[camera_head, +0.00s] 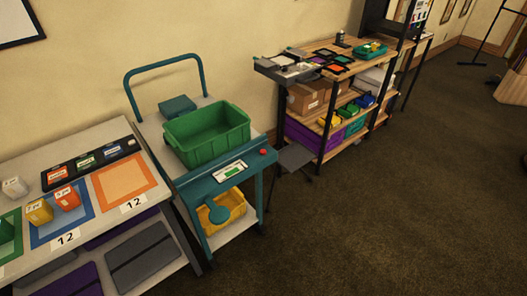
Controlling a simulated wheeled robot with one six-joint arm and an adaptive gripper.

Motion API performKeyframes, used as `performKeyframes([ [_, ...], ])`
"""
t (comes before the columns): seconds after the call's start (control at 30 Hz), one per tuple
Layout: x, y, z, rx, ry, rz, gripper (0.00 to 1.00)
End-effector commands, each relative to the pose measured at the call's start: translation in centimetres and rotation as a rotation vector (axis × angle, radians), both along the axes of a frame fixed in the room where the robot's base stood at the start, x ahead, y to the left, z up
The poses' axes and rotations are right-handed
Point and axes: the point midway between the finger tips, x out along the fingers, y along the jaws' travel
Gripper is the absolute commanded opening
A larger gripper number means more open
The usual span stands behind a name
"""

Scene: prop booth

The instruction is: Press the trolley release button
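The trolley (187,183) stands against the wall left of centre, with a teal frame and a tall teal push handle (163,66) at its back. A small red button (263,152) sits at the right end of its teal front panel, beside a white label plate with a green patch (230,172). The red button appears to be the release button; no wording on it is readable. A green bin (207,133) rests on the trolley's top. My gripper is not in this view, and nothing covers the button.
A table (88,153) with coloured mats and small blocks stands close on the trolley's left. A yellow bin (222,210) sits on the trolley's lower shelf. A wooden shelf unit (318,134) with bins and boxes stands to the right. The brown carpet in front is clear.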

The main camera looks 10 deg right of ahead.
Motion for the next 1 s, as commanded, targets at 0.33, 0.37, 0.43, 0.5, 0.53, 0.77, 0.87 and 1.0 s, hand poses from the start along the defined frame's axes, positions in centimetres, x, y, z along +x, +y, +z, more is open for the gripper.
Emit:
performKeyframes([
  [0.33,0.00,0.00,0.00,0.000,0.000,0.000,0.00],
  [0.37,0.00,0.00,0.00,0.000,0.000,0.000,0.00],
  [0.43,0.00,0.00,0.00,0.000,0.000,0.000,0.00],
  [0.5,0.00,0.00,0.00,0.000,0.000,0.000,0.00],
  [0.53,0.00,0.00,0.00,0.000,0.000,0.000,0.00],
  [0.77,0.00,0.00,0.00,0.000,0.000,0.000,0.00],
  [0.87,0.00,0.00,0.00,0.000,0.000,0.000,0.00],
  [1.0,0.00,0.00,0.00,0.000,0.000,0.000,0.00],
])
